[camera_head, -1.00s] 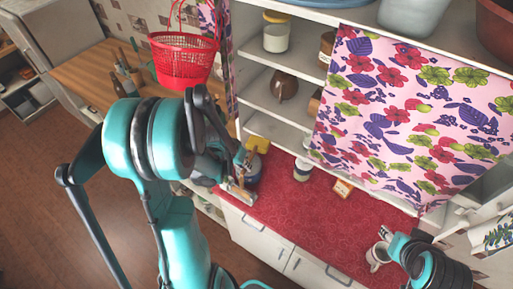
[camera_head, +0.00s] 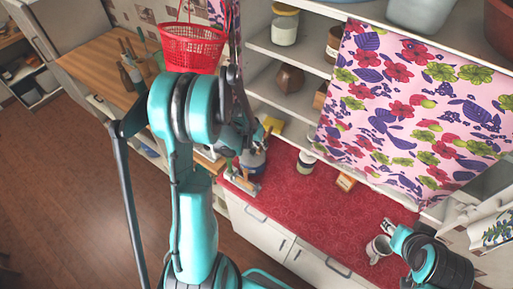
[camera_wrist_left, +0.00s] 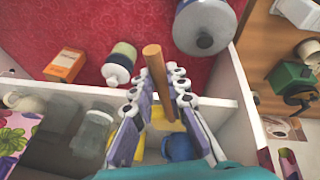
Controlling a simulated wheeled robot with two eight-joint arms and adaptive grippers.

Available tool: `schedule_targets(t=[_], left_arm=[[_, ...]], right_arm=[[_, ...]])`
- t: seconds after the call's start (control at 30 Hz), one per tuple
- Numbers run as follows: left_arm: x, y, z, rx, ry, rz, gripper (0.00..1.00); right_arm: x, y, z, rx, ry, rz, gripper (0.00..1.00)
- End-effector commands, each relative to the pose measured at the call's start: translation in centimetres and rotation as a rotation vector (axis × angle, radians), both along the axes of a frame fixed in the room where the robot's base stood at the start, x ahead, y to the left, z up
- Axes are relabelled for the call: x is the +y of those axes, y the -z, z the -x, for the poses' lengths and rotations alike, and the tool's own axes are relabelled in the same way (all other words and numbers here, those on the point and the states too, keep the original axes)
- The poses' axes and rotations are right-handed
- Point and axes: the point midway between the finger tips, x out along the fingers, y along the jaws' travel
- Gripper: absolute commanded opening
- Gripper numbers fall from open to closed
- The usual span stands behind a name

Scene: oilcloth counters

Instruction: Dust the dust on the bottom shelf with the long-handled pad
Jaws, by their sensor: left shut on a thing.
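My left gripper (camera_wrist_left: 158,98) is shut on a wooden handle (camera_wrist_left: 154,68), which shows between its fingers in the left wrist view. I take this to be the long-handled pad; its head is not clearly seen. In the head view the left gripper (camera_head: 260,132) is partly hidden by my arm, in front of the lower shelves above the red counter.
A floral curtain (camera_head: 405,105) covers the right part of the shelves. A brown pot (camera_head: 290,78) and jar (camera_head: 285,25) stand on shelves. On the red counter (camera_head: 300,220) are a small jar (camera_head: 306,161) and an orange box (camera_head: 346,181). A red basket (camera_head: 192,46) hangs at left.

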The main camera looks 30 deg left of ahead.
Motion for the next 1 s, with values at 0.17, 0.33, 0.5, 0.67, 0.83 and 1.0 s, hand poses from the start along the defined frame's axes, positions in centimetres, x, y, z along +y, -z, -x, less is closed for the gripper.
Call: schedule_targets(t=[0.17, 0.33, 0.5, 0.67, 0.83, 1.0], left_arm=[[-0.2, 0.4, -1.9, 0.0, 0.001, 0.0, 0.0], [-0.3, 0.7, -3.6, -0.001, 0.002, -0.001, 0.0], [-0.4, 0.9, -5.0, 0.0, 0.001, 0.0, 0.0], [-0.4, 1.0, -5.7, 0.0, 0.0, -0.001, 0.0], [-0.5, 1.0, -6.0, 0.0, 0.0, -0.001, 0.0], [-0.5, 0.9, -6.0, 0.0, 0.0, 0.0, 0.0]], right_arm=[[0.0, 0.2, 0.0, 0.0, 0.0, 0.0, 0.4], [0.0, 0.9, 0.0, 0.0, 0.0, 0.0, 0.4], [0.0, 1.3, 0.0, 0.0, 0.0, 0.0, 0.4], [0.0, 1.5, 0.0, 0.0, 0.0, 0.0, 0.4], [0.0, 1.5, 0.0, 0.0, 0.0, 0.0, 0.4], [0.0, 1.5, 0.0, 0.0, 0.0, 0.0, 0.4]])
